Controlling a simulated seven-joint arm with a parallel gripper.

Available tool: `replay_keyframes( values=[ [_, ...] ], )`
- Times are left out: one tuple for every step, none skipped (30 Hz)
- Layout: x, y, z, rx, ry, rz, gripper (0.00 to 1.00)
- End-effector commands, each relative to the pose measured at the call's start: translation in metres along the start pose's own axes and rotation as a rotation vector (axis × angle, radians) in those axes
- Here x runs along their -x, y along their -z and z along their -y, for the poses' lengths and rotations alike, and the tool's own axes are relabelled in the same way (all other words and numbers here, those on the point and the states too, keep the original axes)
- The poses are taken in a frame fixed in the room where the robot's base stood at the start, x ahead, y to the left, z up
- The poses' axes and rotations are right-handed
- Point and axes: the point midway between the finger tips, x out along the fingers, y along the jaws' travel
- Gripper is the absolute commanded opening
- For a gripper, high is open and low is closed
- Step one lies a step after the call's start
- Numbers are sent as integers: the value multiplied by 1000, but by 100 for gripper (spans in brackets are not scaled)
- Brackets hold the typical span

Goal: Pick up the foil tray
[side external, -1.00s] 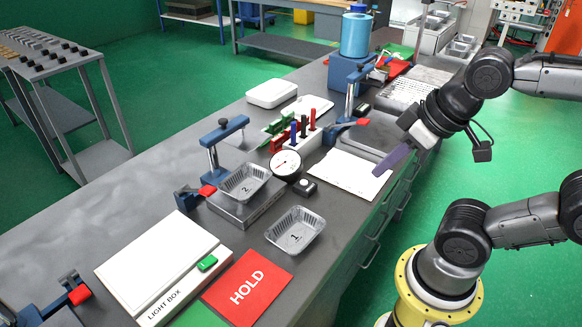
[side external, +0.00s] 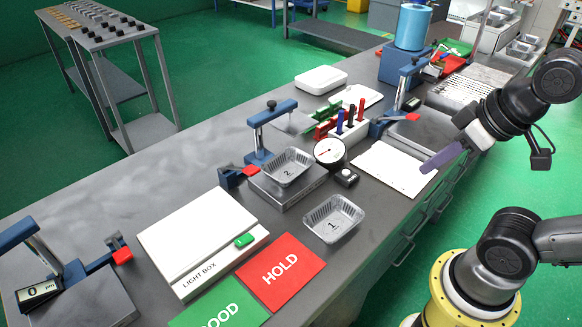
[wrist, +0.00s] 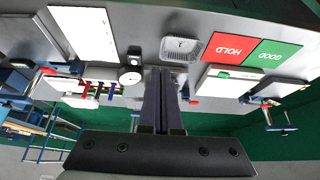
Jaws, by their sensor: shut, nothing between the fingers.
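A round dial gauge (side external: 329,151) stands between the trays and a white rack of coloured tools (side external: 352,128). A blue clamp stand (side external: 259,142) rises behind tray 2. A light box (side external: 203,245) and a red HOLD card (side external: 281,272) lie left and in front.

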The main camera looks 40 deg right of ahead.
Motion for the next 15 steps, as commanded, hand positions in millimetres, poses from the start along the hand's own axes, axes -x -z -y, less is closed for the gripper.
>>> replay_keyframes(
  values=[
    [0, 0, 0, 0, 0, 0, 0],
    [0, 0, 0, 0, 0, 0, 0],
    [0, 0, 0, 0, 0, 0, 0],
    [0, 0, 0, 0, 0, 0, 0],
    [0, 0, 0, 0, 0, 0, 0],
    [0, 0, 0, 0, 0, 0, 0],
    [0, 0, 0, 0, 0, 0, 0],
    [0, 0, 0, 0, 0, 0, 0],
    [0, 0, 0, 0, 0, 0, 0],
    [0, 0, 0, 0, 0, 0, 0],
    [0, 0, 0, 0, 0, 0, 5],
    [0, 0, 0, 0, 0, 0, 13],
    [0, 0, 0, 0, 0, 0, 18],
    [0, 0, 0, 0, 0, 0, 23],
    [0, 0, 0, 0, 0, 0, 31]
  ],
)
